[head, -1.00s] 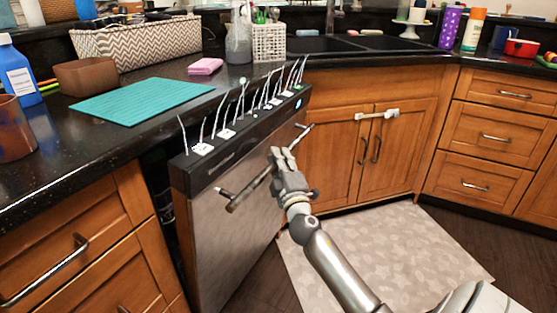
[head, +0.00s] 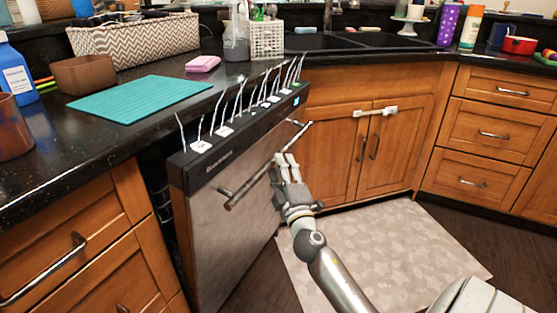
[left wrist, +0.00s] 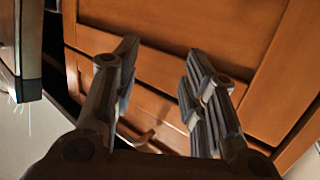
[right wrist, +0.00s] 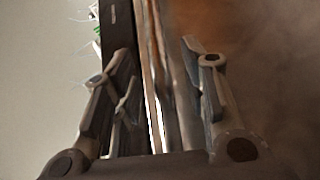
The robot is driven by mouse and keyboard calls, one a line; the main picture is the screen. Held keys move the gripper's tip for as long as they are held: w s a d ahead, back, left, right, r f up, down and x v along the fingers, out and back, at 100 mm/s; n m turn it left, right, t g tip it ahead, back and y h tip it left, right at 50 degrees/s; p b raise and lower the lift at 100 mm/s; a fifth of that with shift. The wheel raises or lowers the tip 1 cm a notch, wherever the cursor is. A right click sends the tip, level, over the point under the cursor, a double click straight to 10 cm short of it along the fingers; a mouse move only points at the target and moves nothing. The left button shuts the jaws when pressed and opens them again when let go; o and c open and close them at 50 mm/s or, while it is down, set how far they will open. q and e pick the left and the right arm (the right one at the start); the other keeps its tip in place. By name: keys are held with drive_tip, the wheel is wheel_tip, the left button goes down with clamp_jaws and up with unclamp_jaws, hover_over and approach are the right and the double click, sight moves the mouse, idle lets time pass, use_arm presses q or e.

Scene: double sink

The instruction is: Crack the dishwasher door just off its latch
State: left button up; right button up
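The dishwasher door (head: 235,225) has a steel front, a black top strip and a bar handle (head: 262,168). It leans out from the counter, with a dark gap along its left side. My right gripper (head: 284,164) is at the right half of the handle, just below and in front of the bar; I cannot tell whether it touches. In the right wrist view its fingers (right wrist: 160,92) are spread, with blurred upright edges between and behind them. My left gripper shows only in the left wrist view (left wrist: 162,72), open and empty, facing wooden drawer fronts.
Wooden drawers (head: 75,235) stand left of the dishwasher and a sink cabinet (head: 340,150) right of it. A patterned mat (head: 390,250) covers the floor in front. The counter holds a teal mat (head: 140,98), a pink sponge (head: 203,63) and a white basket (head: 267,40).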

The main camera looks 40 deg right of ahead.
drive_tip(key=v, duration=0.7)
drive_tip(key=shift+s, duration=0.2)
drive_tip(key=shift+a, duration=0.1)
